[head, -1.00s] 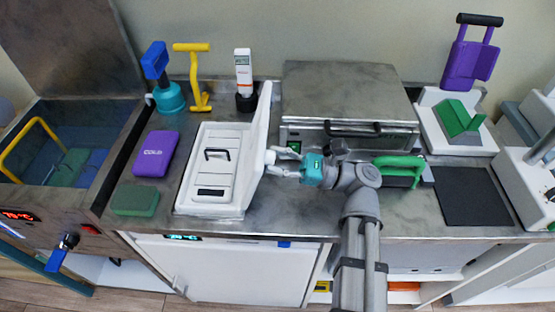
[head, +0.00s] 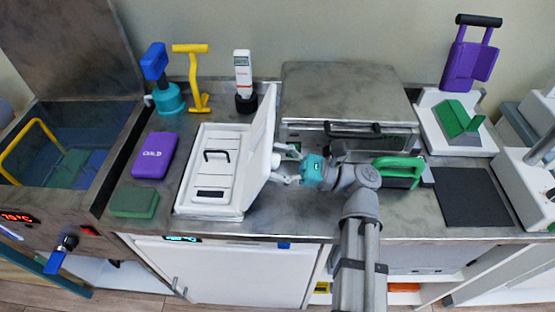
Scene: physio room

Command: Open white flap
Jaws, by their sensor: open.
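The white flap (head: 260,145) stands raised on the right side of a white box (head: 180,208), leaning outward a little past upright. Inside the box a white panel with a dark handle (head: 216,156) is visible. My gripper (head: 276,168) is at the right of the flap, fingers pointing left, spread open and empty. Its fingertips are close to the flap's outer face; I cannot tell whether they touch it.
A purple pack (head: 154,156) and a green block (head: 134,202) lie left of the box. A steel unit (head: 350,95) stands behind my arm, and a green-handled tool (head: 400,168) lies right of it. The counter right of the box's front is bare.

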